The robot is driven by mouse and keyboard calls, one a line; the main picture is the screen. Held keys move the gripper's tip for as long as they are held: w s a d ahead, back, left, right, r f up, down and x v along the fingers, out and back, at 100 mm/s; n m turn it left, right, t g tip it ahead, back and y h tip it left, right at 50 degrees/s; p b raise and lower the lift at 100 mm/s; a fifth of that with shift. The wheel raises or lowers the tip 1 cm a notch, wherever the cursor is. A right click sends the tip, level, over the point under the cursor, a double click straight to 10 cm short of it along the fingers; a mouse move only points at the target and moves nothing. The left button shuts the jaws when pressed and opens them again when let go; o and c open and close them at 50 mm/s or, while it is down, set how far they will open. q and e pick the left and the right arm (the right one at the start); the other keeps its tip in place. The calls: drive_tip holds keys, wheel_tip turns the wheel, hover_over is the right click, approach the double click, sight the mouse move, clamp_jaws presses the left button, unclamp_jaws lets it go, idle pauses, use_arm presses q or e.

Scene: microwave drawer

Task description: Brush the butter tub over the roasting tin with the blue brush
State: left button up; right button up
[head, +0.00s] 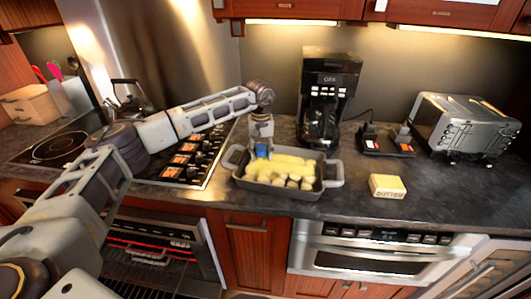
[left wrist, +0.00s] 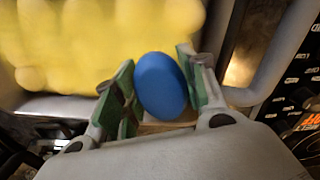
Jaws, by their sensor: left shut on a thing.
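The grey roasting tin (head: 275,189) stands on the counter near its front edge. Pale pieces lie in it under a yellow layer (head: 295,162), which also fills the upper left of the left wrist view (left wrist: 100,40). My left gripper (head: 262,145) points down over the tin's back left part. It is shut on the blue brush (head: 262,151); the rounded blue end sits between the fingers in the left wrist view (left wrist: 160,86). The brush's lower end is hidden, so I cannot tell whether it touches the food. The butter tub (head: 387,186) stands right of the tin, apart from it.
A coffee maker (head: 325,100) stands behind the tin. A toaster (head: 465,125) and a small dark stand (head: 385,142) are at the back right. A gas hob (head: 185,160) lies left of the tin. The counter right of the butter tub is clear.

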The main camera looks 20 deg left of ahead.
sight(259, 147)
use_arm(q)
drive_tip(key=shift+s+a, duration=0.1)
drive_tip(key=shift+a, duration=0.4)
drive_tip(key=shift+r, duration=0.1)
drive_tip(key=shift+r, duration=0.15)
drive_tip(key=shift+r+p, duration=1.9)
drive_tip(key=shift+r, duration=0.95)
drive_tip(key=shift+r+p, duration=1)
drive_tip(key=shift+r, duration=0.5)
drive_tip(key=shift+f, duration=0.15)
